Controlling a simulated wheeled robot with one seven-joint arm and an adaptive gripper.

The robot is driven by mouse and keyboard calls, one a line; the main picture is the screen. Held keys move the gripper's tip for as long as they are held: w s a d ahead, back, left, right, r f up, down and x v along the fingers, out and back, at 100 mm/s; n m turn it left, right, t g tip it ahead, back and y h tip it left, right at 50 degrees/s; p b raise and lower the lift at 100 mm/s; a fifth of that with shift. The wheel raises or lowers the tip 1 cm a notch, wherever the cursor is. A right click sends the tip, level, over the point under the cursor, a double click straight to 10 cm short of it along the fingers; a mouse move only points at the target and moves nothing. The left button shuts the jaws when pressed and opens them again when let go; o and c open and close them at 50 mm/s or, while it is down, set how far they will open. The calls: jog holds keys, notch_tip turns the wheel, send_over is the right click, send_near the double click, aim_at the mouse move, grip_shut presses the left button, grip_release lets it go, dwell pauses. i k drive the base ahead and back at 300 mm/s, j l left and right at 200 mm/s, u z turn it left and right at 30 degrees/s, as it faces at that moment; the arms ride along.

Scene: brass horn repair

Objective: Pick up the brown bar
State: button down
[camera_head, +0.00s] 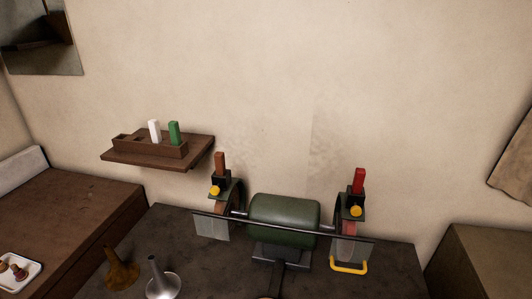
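The brown bar (220,162) stands upright in a small black holder above the left wheel of a green bench grinder (284,221). A yellow knob (214,191) sits on the front of that holder, below the bar. The lower part of the bar is hidden inside the holder. A red bar (359,180) stands in a similar holder above the right wheel. My gripper is not in view.
A wall shelf (200,152) carries a wooden rack with a white bar (154,131) and a green bar (174,133). A brass funnel-like piece (122,272) and a silver one (161,281) stand on the dark bench, left of the grinder. A white tray (33,267) lies far left.

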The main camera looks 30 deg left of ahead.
aim_at(219, 161)
jog(key=u, duration=1.75)
